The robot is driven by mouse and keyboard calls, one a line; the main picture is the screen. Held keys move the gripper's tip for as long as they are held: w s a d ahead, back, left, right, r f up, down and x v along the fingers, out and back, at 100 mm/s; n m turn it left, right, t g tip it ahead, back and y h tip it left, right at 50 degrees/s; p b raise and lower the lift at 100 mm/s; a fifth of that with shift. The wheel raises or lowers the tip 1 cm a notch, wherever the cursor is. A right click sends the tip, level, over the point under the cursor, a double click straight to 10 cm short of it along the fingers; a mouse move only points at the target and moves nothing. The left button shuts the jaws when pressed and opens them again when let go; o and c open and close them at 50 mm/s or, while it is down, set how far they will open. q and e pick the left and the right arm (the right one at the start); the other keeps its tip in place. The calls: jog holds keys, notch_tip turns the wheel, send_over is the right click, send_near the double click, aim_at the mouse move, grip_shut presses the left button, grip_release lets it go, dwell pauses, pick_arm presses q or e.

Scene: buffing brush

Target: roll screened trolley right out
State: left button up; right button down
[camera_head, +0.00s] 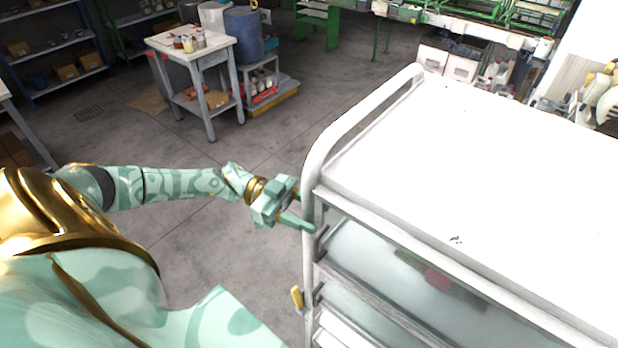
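The white trolley (480,135) fills the right side of the view, with a flat top and a rounded tubular rail (345,120) at its left end. A cloudy, see-through screen (400,265) covers its near side, and a blurred reddish thing shows behind it. My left gripper (304,208) is at the trolley's left corner post, just below the top. Its fingers are visibly apart, with the tips at the post; I cannot tell whether they touch it. My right gripper is not in view.
A yellow lever (297,298) sticks out low on the trolley's left side. A small work table (190,50) with jars and a blue barrel (244,35) stand at the back left. Shelves line the far left. Green racks and boxes lie behind the trolley. The grey floor left of the trolley is clear.

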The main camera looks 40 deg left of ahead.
pick_arm(q)
jog(key=s+a+b, duration=0.3)
jog(key=a+b, duration=0.3)
jog(key=a, duration=1)
